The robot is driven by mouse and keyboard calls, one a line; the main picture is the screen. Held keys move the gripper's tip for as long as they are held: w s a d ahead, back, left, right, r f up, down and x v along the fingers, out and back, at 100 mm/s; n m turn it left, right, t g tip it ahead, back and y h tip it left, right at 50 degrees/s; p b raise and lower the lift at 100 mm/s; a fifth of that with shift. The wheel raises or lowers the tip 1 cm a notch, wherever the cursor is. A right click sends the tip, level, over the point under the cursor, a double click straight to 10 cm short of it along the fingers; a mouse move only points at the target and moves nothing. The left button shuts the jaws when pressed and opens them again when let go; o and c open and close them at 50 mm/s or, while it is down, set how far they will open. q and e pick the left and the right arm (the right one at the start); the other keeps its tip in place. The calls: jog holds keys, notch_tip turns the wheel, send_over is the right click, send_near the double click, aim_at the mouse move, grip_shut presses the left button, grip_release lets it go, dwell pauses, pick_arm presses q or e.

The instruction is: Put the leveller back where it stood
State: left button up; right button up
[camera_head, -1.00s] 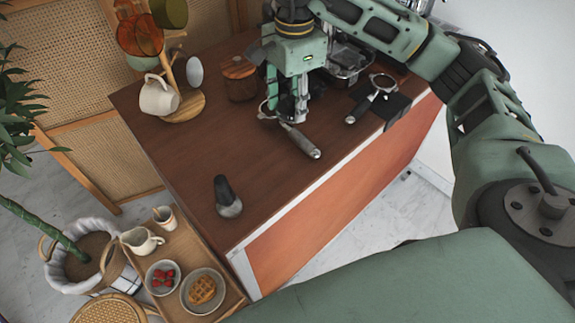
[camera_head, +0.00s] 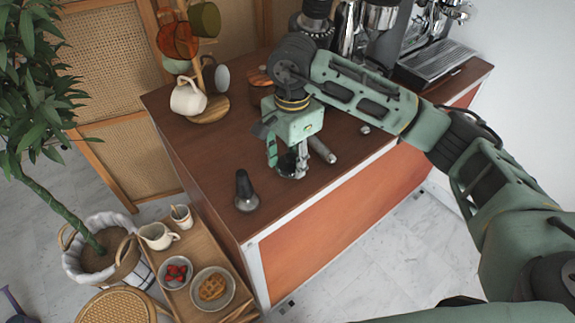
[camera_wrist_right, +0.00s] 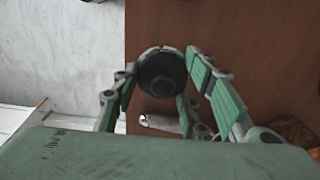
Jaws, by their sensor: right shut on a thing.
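My right gripper (camera_head: 289,172) is over the brown counter, between the tamper and a portafilter handle. It is shut on the leveller, a round metal piece (camera_head: 292,163) partly hidden by the fingers. In the right wrist view the leveller shows as a dark round disc with a grey rim (camera_wrist_right: 161,73) between the fingertips of the right gripper (camera_wrist_right: 163,82). I cannot tell whether it touches the counter. My left gripper is not in view.
A tamper (camera_head: 244,190) stands upright to the left of my gripper. A portafilter handle (camera_head: 322,150) lies close on the right; the rest is hidden. A mug tree (camera_head: 207,110) stands at the back left. A coffee machine (camera_head: 420,45) is at the back right. Bare counter lies left of the gripper.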

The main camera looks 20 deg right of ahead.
aim_at(287, 171)
jog(key=shift+w+a+f, duration=0.3)
jog(key=shift+a+f, duration=0.05)
jog(key=shift+f, duration=0.1)
notch_tip(287, 171, down, 3)
jog(key=shift+f+p, duration=0.15)
jog(key=shift+p, duration=0.65)
jog(key=shift+f, duration=0.2)
jog(key=shift+f, duration=0.1)
jog(key=shift+f+b, duration=0.15)
jog(key=shift+b, duration=0.15)
jog(key=o, duration=1.3)
